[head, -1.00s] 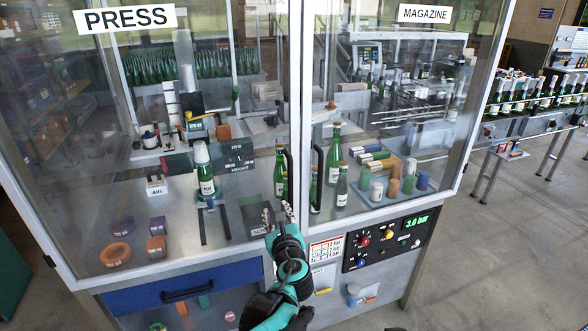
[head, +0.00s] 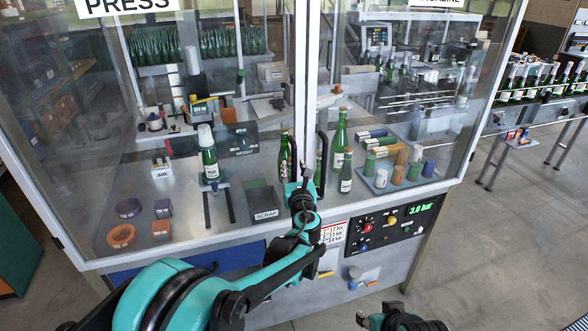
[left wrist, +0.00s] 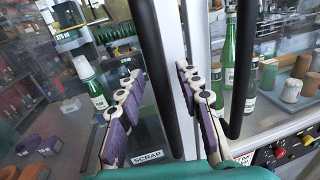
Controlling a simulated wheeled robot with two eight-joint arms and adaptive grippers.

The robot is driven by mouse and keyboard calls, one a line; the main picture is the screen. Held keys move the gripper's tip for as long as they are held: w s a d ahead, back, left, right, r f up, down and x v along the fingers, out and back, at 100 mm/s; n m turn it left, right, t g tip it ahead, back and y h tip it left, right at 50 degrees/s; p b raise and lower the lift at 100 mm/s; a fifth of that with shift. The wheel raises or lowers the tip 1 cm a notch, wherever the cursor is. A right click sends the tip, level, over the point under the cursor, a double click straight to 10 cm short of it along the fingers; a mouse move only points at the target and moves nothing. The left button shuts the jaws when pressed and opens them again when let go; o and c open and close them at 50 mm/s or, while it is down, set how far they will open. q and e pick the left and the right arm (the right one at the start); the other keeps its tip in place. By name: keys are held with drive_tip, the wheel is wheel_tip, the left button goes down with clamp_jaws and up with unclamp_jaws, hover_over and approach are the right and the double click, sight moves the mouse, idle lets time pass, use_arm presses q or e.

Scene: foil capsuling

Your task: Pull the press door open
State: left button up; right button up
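The press door (head: 90,130) is the left glass door under the PRESS sign (head: 130,5), and it looks closed. Its black upright handle (head: 292,158) is at its right edge; it also shows in the left wrist view (left wrist: 153,65). My left gripper (head: 300,184) is at the lower part of this handle. In the left wrist view my left gripper (left wrist: 158,85) has its purple-padded fingers spread, with the handle in the gap between them. I cannot tell whether they touch it. My right gripper (head: 375,320) is low at the bottom edge, and its fingers are unclear.
The magazine door's handle (head: 321,163) stands close to the right; it also shows in the left wrist view (left wrist: 244,70). Below are a control panel (head: 392,228) reading 3.0 bar and a blue drawer (head: 215,258), partly behind my arm. Open floor lies to the right.

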use_arm(q)
clamp_jaws()
